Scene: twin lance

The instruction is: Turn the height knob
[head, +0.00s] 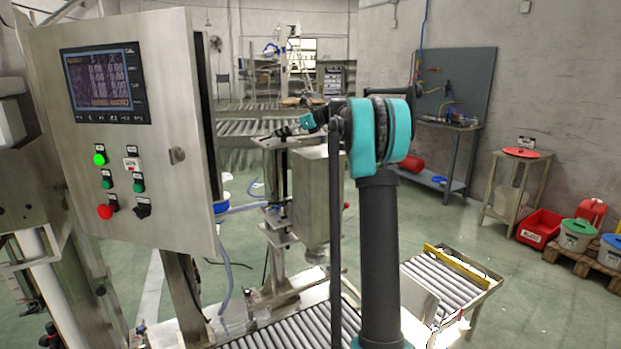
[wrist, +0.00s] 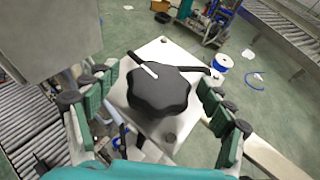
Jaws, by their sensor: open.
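The height knob (wrist: 158,92) is a black, lobed hand knob on top of a light metal plate (wrist: 180,128), seen in the middle of the wrist view. A pale rod or handle with a dark bar shows at its far side. My gripper (wrist: 158,98) is open, with green and black fingers on the left and right of the knob. Gaps show between the fingers and the knob in the picture; I cannot tell the height difference. In the head view my gripper (head: 290,130) is small, above the metal column, and the knob is too hidden to make out.
A steel control cabinet (head: 125,190) with a screen and buttons stands at the left. A metal box (head: 318,200) hangs beside the column. A roller conveyor (head: 300,328) runs below, and another (head: 240,125) lies behind. Open floor shows to the right.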

